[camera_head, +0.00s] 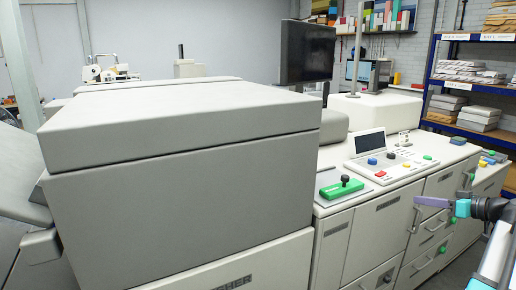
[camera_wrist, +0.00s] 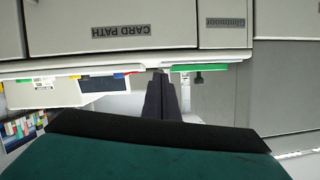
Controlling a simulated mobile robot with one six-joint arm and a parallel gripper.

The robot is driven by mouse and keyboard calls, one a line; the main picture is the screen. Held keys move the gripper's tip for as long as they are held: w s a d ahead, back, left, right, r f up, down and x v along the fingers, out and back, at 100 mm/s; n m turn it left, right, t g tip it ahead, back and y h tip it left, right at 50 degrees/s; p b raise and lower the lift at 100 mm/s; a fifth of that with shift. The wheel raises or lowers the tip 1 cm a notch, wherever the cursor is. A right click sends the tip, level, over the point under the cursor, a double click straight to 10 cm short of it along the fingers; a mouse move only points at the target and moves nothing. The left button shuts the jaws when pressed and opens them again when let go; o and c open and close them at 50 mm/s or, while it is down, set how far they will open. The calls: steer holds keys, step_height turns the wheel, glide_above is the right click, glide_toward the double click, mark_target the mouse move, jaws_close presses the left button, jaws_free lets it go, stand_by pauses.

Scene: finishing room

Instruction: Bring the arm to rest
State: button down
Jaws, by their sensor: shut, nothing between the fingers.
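My gripper (camera_head: 418,201) shows at the right of the head view, with purple fingers pointing left in front of the machine's cabinet doors. Its fingers are closed together and hold nothing. In the wrist view the dark fingers (camera_wrist: 161,82) meet at the centre, below the edge of the machine's top in the picture. My arm reaches in from the right edge of the head view, with teal and dark joints. Most of the arm is out of the picture.
A large grey-topped machine (camera_head: 180,115) fills the left. Its control panel (camera_head: 405,162) and a green block with a black knob (camera_head: 342,187) are on the counter. Cabinet doors (camera_head: 385,225) with handles stand close to the gripper. Shelves (camera_head: 470,84) stand behind at right.

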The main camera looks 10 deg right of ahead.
steer(key=w+a+f+m+g+y, duration=0.1)
steer(key=w+a+f+g, duration=0.25)
steer(key=a+f, duration=0.95)
steer(key=w+a+f+m+g+y, duration=0.1)
steer(key=w+a+f+g, duration=0.25)
steer(key=a+f, duration=0.95)
steer(key=s+a+f+g, duration=0.25)
steer(key=a+f, duration=0.45)
steer(key=f, duration=0.4)
steer(key=s+a+f+g, duration=0.2)
steer(key=s+a+f, duration=0.3)
steer(key=f, duration=0.6)
steer(key=s+a+f+g+h, duration=0.2)
steer(key=s+a+f, duration=0.3)
steer(key=s, duration=0.4)
steer(key=s+a+f+g+h, duration=0.2)
steer(key=s+a+f, duration=0.3)
steer(key=s, duration=0.4)
steer(key=s+a+f+g+h, duration=0.2)
steer(key=s+a+f+g, duration=0.1)
steer(key=s+a+f, duration=0.2)
steer(key=s+f, duration=0.2)
steer(key=s, duration=0.2)
steer(key=shift+a+n+h, duration=0.2)
steer(key=shift+n+h, duration=0.1)
steer(key=shift+n, duration=0.1)
steer(key=shift+g, duration=0.25)
